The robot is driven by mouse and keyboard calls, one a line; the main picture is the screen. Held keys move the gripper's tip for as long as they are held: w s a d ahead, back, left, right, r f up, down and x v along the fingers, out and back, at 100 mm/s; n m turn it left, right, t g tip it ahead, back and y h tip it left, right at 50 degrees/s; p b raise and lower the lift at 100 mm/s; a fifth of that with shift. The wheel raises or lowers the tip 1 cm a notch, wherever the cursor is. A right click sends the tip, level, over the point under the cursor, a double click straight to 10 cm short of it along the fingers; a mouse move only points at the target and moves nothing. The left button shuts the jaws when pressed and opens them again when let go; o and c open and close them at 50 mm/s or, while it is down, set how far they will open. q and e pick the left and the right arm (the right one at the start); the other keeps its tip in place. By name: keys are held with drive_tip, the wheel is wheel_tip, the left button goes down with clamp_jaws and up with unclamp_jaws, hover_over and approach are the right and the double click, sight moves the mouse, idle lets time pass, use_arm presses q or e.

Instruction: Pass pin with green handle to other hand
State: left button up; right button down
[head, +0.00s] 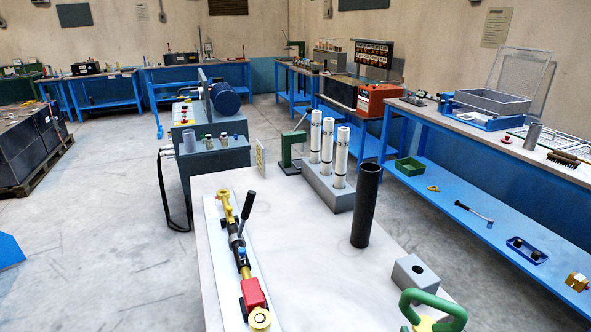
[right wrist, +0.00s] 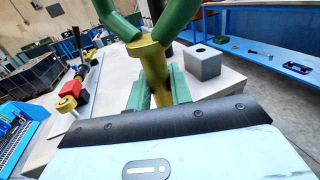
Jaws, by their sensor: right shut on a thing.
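The pin with the green handle (head: 432,302) is at the bottom right of the head view, at the near edge of the white table. Its green loop handle and a bit of its yellow-brass body show there. In the right wrist view, the brass body of the pin (right wrist: 152,58) stands between the fingers of my right gripper (right wrist: 160,90), with the green handle at the top of the picture. My right gripper is shut on the brass body. The pin's lower end is hidden behind the gripper. My left gripper is in neither view.
A grey block with a hole (head: 415,273) sits beside the pin, with a black tube (head: 366,207) upright behind it. A grey rack (head: 328,188) holds white tubes. A yellow, red and black assembly (head: 243,262) lies at left on the table (head: 308,262). The table's middle is clear.

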drive_tip(key=shift+r, duration=0.15)
drive_tip(key=w+a+r+n+g+y, duration=0.2)
drive_tip(key=w+a+r+n+y, duration=0.2)
drive_tip(key=a, duration=0.5)
drive_tip(key=w+a+r+n+g+y, duration=0.2)
drive_tip(key=w+a+r+n+y, duration=0.2)
drive_tip(key=a, duration=0.5)
wheel_tip(320, 180, up, 2)
drive_tip(key=y, duration=0.3)
drive_tip(key=shift+y, duration=0.3)
